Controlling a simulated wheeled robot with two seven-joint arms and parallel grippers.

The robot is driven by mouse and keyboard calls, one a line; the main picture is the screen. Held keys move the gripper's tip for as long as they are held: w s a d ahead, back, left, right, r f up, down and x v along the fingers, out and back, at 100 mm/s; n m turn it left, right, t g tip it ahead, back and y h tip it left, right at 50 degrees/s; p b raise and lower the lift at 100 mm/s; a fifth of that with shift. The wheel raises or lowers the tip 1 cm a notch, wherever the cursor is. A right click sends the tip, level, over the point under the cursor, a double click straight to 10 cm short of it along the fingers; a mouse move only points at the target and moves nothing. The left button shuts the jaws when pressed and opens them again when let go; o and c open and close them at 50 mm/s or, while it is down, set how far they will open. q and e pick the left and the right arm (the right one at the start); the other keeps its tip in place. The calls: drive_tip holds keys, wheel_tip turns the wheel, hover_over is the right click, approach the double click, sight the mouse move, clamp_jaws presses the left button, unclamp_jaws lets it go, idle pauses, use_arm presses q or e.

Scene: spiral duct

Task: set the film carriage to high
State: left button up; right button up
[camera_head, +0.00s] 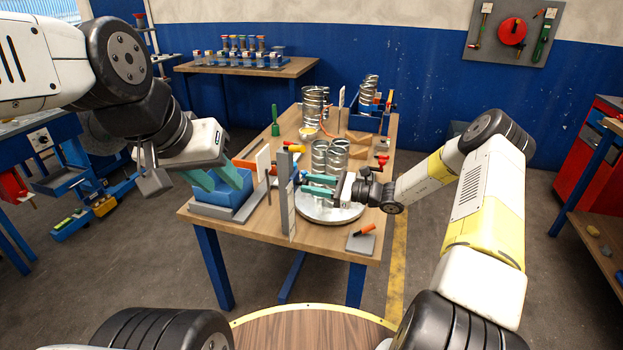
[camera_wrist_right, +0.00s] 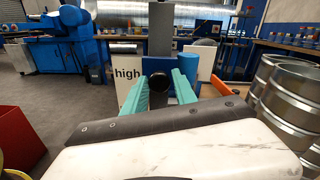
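The film carriage (camera_wrist_right: 160,66) is a blue block with a blue roll on a grey upright mast (camera_wrist_right: 160,40). A round black knob (camera_wrist_right: 159,89) faces me at its front. A white sign reading "high" (camera_wrist_right: 127,72) stands just left of it. In the head view the mast (camera_head: 284,200) rises beside the round turntable (camera_head: 325,215). My right gripper (camera_wrist_right: 159,92) is open, with one teal finger on either side of the knob; contact cannot be told. My left gripper (camera_head: 215,180) is open and empty, over or beside a blue block (camera_head: 224,196) at the table's left edge.
Shiny spiral ducts (camera_head: 337,153) stand on the turntable, close to my right gripper. More ducts (camera_head: 314,103) stand farther back on the table.

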drive_tip(key=o, duration=0.3)
drive_tip(key=shift+r, duration=0.15)
drive_tip(key=shift+d, duration=0.1)
drive_tip(key=v, duration=0.7)
drive_tip(key=shift+s+d, duration=0.1)
drive_tip(key=shift+d, duration=0.2)
